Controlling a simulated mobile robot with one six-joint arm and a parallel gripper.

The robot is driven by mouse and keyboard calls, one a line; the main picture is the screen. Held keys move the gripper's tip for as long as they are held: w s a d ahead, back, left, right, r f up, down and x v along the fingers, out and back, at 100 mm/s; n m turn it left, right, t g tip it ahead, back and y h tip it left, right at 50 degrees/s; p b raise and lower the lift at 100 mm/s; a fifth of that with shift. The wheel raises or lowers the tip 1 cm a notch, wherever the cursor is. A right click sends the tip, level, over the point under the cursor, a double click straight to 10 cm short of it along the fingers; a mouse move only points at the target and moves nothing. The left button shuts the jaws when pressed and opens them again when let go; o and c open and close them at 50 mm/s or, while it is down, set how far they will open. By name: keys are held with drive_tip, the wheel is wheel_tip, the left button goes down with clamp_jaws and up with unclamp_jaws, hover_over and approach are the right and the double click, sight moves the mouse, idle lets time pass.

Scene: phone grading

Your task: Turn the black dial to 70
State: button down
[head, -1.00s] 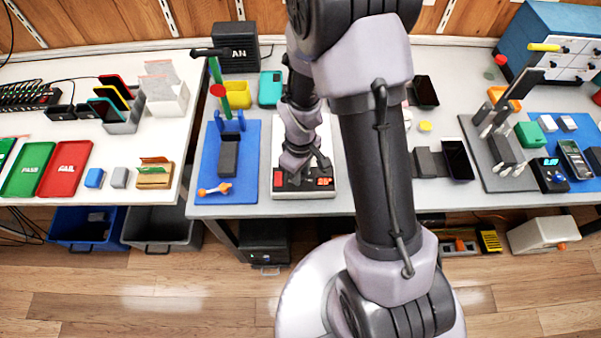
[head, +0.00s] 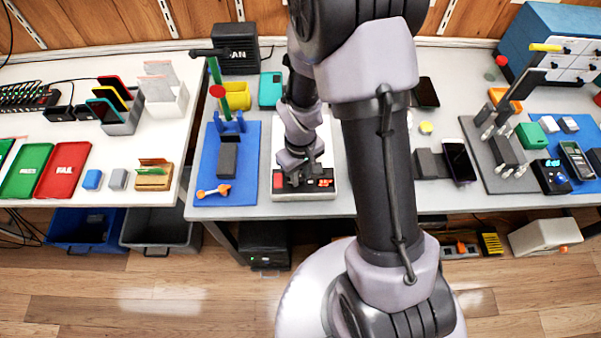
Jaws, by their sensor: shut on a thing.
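The white device (head: 327,195) sits on the bench at the front edge in the head view. Its dark front panel carries a red block (head: 278,181) on the left and a small red-lit display (head: 325,183) on the right. The display's digits are too small to read. My gripper (head: 295,181) points down onto the panel between these two and is shut on the black dial. The dial itself is hidden by the fingers, so its pointer and setting cannot be seen.
A blue mat (head: 245,195) with an orange-ended tool (head: 214,190) and a dark block lies just left of the device. A teal phone (head: 270,89) lies behind. A dark phone (head: 459,161) and a grey block lie to the right, beyond my arm.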

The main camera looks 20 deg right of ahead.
drive_tip(key=c, duration=1.2)
unclamp_jaws()
drive_tip(key=shift+o, duration=0.2)
wheel_tip(320, 180, up, 17)
drive_tip(key=p, duration=0.6)
drive_tip(key=shift+r+p, duration=0.2)
drive_tip(key=shift+p, duration=0.2)
wheel_tip(320, 180, up, 5)
drive_tip(key=m+t+b, duration=0.1)
drive_tip(key=m+b, duration=0.1)
hover_over(300, 177)
drive_tip(key=s, duration=0.1)
drive_tip(key=s+a+r+m+t+y+b, duration=0.2)
drive_tip(key=s+a+r+m+t, duration=0.2)
drive_tip(key=s+r, duration=0.5)
drive_tip(key=s+m, duration=0.1)
drive_tip(key=s, duration=0.2)
drive_tip(key=shift+s+a+r+m+t+b, duration=0.15)
drive_tip(key=shift+r+m+t+b, duration=0.2)
drive_tip(key=shift+m+t, duration=0.05)
